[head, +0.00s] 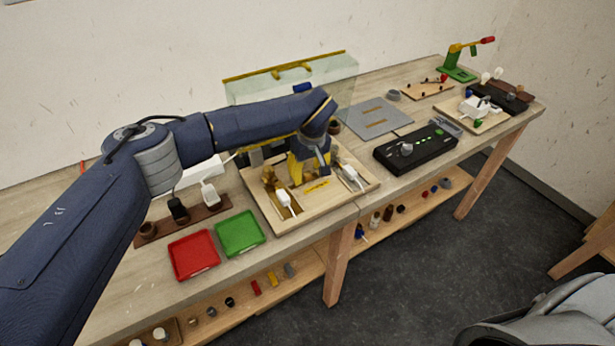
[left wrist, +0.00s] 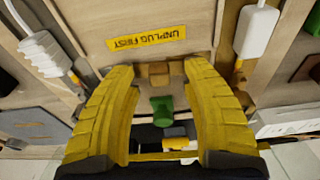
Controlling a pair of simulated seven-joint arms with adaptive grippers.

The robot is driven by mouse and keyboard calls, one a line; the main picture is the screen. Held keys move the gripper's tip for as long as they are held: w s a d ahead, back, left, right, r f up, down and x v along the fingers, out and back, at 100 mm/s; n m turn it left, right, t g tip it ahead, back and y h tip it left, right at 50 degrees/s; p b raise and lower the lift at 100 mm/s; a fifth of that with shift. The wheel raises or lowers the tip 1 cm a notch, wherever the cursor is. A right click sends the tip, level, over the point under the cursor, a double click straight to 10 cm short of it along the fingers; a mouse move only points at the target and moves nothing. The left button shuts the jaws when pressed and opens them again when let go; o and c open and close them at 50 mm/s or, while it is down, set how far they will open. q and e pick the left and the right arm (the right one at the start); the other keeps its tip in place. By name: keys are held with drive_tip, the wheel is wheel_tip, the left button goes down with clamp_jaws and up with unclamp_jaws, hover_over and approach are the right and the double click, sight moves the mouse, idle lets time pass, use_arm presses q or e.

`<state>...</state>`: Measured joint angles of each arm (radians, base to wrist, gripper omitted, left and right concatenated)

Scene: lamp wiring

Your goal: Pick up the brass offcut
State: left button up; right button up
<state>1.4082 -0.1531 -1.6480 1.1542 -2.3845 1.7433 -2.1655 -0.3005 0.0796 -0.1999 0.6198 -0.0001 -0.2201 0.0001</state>
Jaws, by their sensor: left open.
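A small brass-brown block (left wrist: 158,73) lies between my fingertips in the left wrist view, on the wooden tray beside the yellow "UNPLUG FIRST" label (left wrist: 147,40). It looks like the brass offcut, though I cannot be sure. My left gripper (head: 297,181) is over the wooden tray (head: 262,211) in the head view. Its yellow fingers (left wrist: 160,68) are open on either side of the block, without clear contact. A green cylinder (left wrist: 162,110) shows between the fingers, nearer the palm. In the head view the gripper hides the block. My right gripper is not in view.
White plugs (head: 285,201) and (head: 351,175) stand on the tray at either side of the gripper. A red tray (head: 194,255) and a green tray (head: 240,234) lie to the left. A black power strip (head: 416,150) is to the right. A clear panel (head: 290,82) stands behind.

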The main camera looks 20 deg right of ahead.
use_arm(q)
drive_tip(key=shift+f, duration=0.3)
drive_tip(key=shift+c, duration=0.4)
clamp_jaws()
